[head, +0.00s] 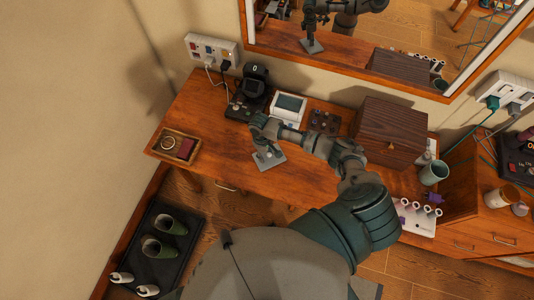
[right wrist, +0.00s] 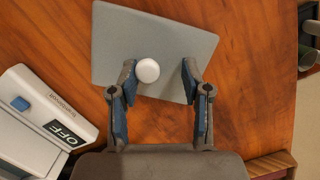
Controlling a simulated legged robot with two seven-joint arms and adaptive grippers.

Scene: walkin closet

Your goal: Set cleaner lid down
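The cleaner lid is a grey square plate (head: 272,162) with a round white knob (right wrist: 147,70). It appears to lie flat on the wooden tabletop, in front of the white cleaner (head: 289,108). The lid plate fills the upper middle of the right wrist view (right wrist: 160,30). My right gripper (head: 266,150) is over the lid. In the right wrist view its fingers (right wrist: 160,82) are spread apart on either side of the knob, with a clear gap on the right. The cleaner's corner with an OFF label (right wrist: 62,132) shows at left. My left gripper is not in view.
A wooden box (head: 390,130) stands right of my forearm. A dark watch stand (head: 252,90) and a small dark tray (head: 324,122) are near the cleaner. A wooden tray (head: 173,146) sits at the left end. Bare tabletop (head: 222,150) lies left of the lid.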

